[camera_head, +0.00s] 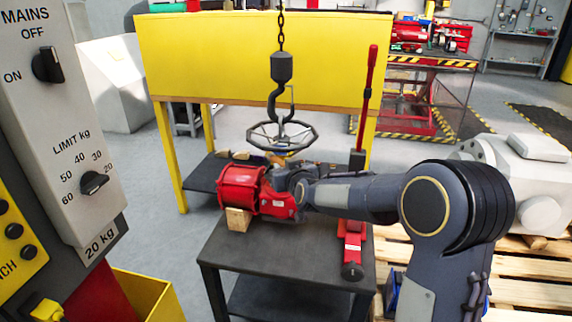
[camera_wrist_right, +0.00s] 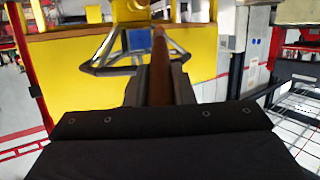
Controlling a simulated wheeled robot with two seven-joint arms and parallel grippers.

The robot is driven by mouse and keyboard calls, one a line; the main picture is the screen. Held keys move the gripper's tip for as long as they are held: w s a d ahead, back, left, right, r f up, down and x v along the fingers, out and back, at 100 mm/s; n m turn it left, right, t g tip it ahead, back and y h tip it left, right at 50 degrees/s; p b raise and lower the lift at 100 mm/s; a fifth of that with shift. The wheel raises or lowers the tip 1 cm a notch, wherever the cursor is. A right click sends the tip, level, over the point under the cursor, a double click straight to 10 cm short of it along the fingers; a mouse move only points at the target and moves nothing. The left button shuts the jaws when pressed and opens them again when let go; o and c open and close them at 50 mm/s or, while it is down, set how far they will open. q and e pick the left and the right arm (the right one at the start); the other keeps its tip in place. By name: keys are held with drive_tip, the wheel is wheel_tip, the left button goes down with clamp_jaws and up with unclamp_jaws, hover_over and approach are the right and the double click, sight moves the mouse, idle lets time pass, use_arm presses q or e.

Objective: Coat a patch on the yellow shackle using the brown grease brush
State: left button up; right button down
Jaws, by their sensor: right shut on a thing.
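My right gripper (camera_wrist_right: 160,95) is shut on a brown stick-like handle, the grease brush (camera_wrist_right: 160,68), which points away from the wrist. The brush tip lies near a yellow part (camera_wrist_right: 130,10) at the top of the wrist view, perhaps the shackle; I cannot tell whether they touch. In the head view, my right gripper (camera_head: 287,178) is by the handwheel, above the red actuator (camera_head: 240,190), and its fingers are hard to make out. The brush cannot be made out there. My left gripper is out of view.
A handwheel (camera_head: 283,136) hangs below a chain hook (camera_head: 281,68) over the dark table (camera_head: 285,248). A red upright lever (camera_head: 367,90) stands to the right. A yellow bench panel (camera_head: 200,60) is behind. A control box (camera_head: 62,110) fills the left.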

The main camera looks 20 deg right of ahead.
drive_tip(key=s, duration=0.1)
drive_tip(key=s+a+p, duration=0.1)
drive_tip(key=s+a, duration=0.1)
drive_tip(key=s, duration=0.1)
drive_tip(key=shift+a, duration=0.25)
drive_tip(key=shift+s+a+p, duration=0.4)
drive_tip(key=shift+s+a, duration=0.05)
drive_tip(key=shift+s, duration=0.2)
drive_tip(key=shift+s+a+p, duration=0.35)
drive_tip(key=shift+s+a, duration=0.1)
drive_tip(key=shift+s, duration=0.15)
